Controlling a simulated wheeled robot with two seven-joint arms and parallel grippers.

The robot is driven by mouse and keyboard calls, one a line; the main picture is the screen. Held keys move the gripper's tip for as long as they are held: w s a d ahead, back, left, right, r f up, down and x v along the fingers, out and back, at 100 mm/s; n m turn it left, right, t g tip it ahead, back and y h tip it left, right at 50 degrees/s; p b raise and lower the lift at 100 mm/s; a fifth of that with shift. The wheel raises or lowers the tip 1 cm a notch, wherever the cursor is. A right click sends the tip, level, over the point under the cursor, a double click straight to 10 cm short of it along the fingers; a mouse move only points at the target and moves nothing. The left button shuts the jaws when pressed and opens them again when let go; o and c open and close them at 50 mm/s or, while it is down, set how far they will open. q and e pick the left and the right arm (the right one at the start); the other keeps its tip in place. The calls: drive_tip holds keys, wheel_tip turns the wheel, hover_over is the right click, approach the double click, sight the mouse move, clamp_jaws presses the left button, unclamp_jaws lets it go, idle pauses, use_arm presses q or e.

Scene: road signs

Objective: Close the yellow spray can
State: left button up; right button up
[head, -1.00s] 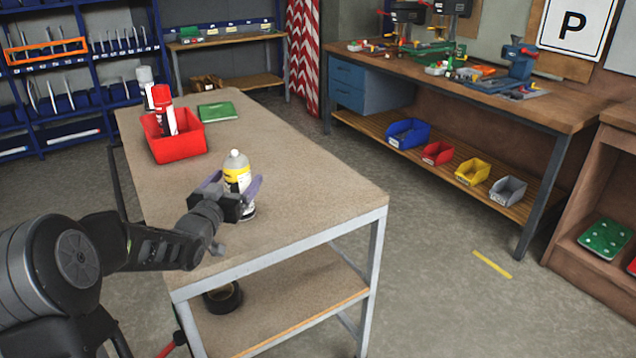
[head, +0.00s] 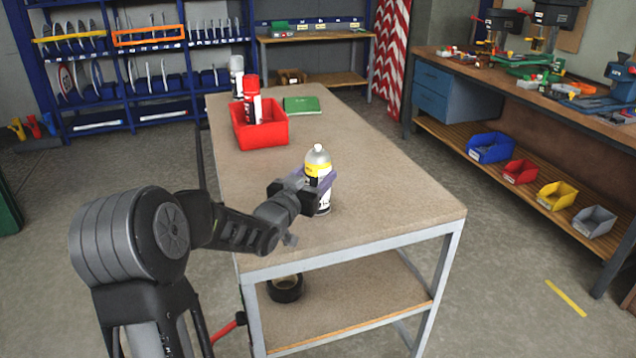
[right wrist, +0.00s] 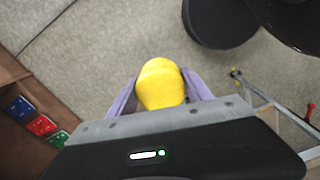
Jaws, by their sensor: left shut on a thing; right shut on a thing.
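The yellow spray can (head: 318,170) stands upright on the workbench, with a yellow band, a white lower part and a pale domed top without a yellow cap on it. My left gripper (head: 322,182) is shut around its body from the left. In the right wrist view, my right gripper (right wrist: 160,92) is shut on a yellow cap (right wrist: 160,82), which is held between its purple fingers above the grey floor. The right gripper is outside the head view.
The workbench (head: 400,205) also holds a red bin (head: 262,130) with a red-capped can (head: 252,98), a white-capped can (head: 237,76) and a green flat item (head: 301,104). The bench top right of the can is clear. A black tape roll (head: 285,288) lies on the lower shelf.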

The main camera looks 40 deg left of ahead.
sight(315, 154)
use_arm(q)
drive_tip(key=shift+r, duration=0.1)
clamp_jaws()
wheel_tip(315, 154, up, 10)
idle(0.6)
idle(0.4)
drive_tip(key=o, duration=0.7)
unclamp_jaws()
clamp_jaws()
